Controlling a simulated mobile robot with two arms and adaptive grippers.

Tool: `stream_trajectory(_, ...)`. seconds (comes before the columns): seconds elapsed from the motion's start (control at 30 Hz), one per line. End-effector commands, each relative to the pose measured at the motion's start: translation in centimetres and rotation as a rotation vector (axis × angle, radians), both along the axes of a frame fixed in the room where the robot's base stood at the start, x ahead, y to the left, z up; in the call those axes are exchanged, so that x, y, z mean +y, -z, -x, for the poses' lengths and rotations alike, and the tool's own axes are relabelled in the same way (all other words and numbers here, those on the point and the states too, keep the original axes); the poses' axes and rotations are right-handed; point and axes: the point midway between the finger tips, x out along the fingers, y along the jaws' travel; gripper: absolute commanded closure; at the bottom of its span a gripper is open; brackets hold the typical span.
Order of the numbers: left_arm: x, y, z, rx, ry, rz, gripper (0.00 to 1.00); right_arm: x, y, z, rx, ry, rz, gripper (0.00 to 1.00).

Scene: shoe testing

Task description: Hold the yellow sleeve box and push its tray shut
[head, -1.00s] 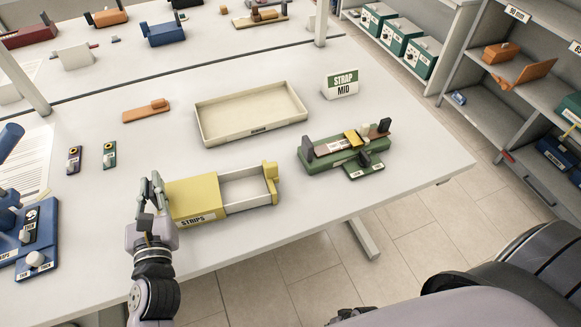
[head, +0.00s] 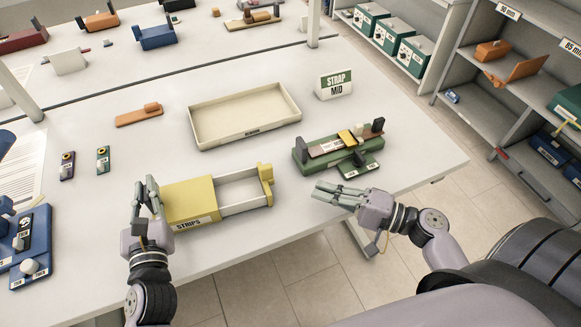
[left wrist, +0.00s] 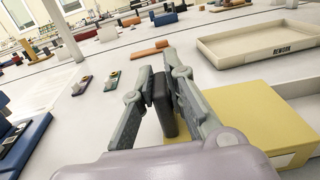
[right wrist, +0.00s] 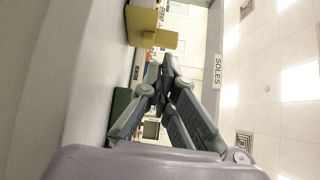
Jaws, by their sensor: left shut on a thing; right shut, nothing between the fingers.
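The yellow sleeve box (head: 190,203), labelled STRIPS, lies on the table near its front edge. Its tray (head: 240,190) sticks out to the right, showing a pale inside and a yellow end piece (head: 266,180) with a raised tab. My left gripper (head: 146,186) is shut at the sleeve's left end; in the left wrist view a dark upright piece (left wrist: 164,105) is between its fingers beside the yellow sleeve (left wrist: 258,118). My right gripper (head: 322,191) is shut and empty, to the right of the tray end and apart from it, its fingers pointing left. The yellow end piece also shows in the right wrist view (right wrist: 166,39).
A green fixture (head: 340,160) stands just behind my right gripper. A cream tray (head: 246,137) lies behind the box, and a STRAP MID sign (head: 335,87) stands at back right. A blue fixture (head: 32,250) is at left. The table's front edge is close.

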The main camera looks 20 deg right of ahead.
Motion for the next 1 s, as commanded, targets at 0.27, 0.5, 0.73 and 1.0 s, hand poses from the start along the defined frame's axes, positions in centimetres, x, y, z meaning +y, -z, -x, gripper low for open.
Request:
stream_trajectory(0.27,0.0,0.1,0.0,0.002,0.000,-0.001,1.00,-0.6,-1.0,-2.4,-0.042,0.063,0.032,1.00)
stream_trajectory(0.5,0.0,0.1,0.0,0.002,0.000,-0.001,1.00,2.2,-0.9,-5.9,-0.041,0.062,0.033,1.00)
stream_trajectory(0.73,0.0,0.1,0.0,0.002,0.000,-0.002,1.00,4.1,-0.8,-8.0,-0.037,0.062,0.032,1.00)
stream_trajectory(1.0,0.0,0.1,0.0,0.002,0.000,-0.002,1.00,4.5,-0.8,-8.5,-0.037,0.062,0.033,1.00)
